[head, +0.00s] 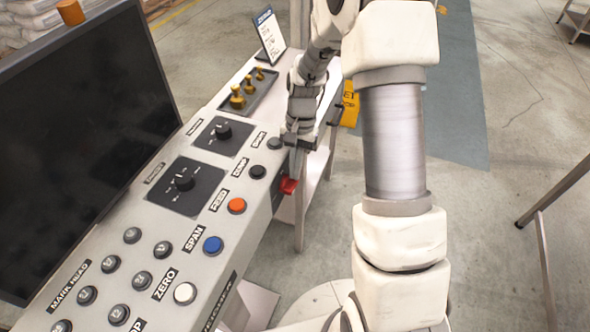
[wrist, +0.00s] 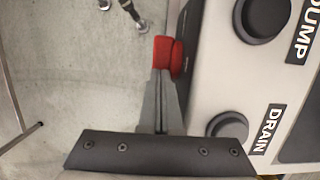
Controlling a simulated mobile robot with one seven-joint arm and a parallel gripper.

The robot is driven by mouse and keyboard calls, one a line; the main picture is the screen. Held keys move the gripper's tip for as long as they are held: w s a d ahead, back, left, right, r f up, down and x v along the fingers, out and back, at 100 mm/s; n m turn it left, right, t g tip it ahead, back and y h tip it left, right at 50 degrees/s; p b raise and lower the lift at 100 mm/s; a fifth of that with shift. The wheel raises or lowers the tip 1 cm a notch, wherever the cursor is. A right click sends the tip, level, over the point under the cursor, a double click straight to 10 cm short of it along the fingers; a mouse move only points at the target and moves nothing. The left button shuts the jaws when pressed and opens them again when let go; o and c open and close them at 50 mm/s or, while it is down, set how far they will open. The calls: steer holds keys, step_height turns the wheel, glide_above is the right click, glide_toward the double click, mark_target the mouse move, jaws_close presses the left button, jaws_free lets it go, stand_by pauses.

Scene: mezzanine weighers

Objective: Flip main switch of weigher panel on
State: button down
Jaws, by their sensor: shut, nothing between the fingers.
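The weigher panel (head: 150,240) is a light grey sloped console on the left in the head view. A red switch (head: 288,185) sticks out from its right side face, below the DUMP button; no label for it is readable. In the wrist view the red switch (wrist: 170,56) is at the upper middle, beside the panel edge. My gripper (head: 292,172) is shut and empty, its fingertips at the red switch. In the wrist view my gripper (wrist: 161,78) overlaps the switch's lower edge; I cannot tell whether they touch. The switch's base is partly hidden.
The panel top carries a blue SPAN button (head: 212,244), an orange FEED button (head: 236,205), a black DUMP button (head: 258,171), a DRAIN button (wrist: 228,128) and two dials. A dark screen (head: 85,130) stands on the left. The floor right of the panel is open.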

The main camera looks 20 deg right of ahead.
steer(key=shift+w+d+f+g+y, duration=0.2)
steer(key=shift+w+f+g+y, duration=0.1)
steer(key=shift+f+g, duration=0.15)
steer(key=shift+w+d+f+g+y, duration=0.25)
steer(key=shift+f+g+y, duration=0.1)
steer(key=shift+f, duration=0.2)
stand_by(0.6)
steer(key=w+d+r+p, duration=0.1)
steer(key=w+d+r, duration=0.4)
steer(key=w+r, duration=0.3)
steer(key=shift+d+r, duration=0.4)
steer(key=shift+r, duration=0.6)
steer(key=shift+r, duration=0.1)
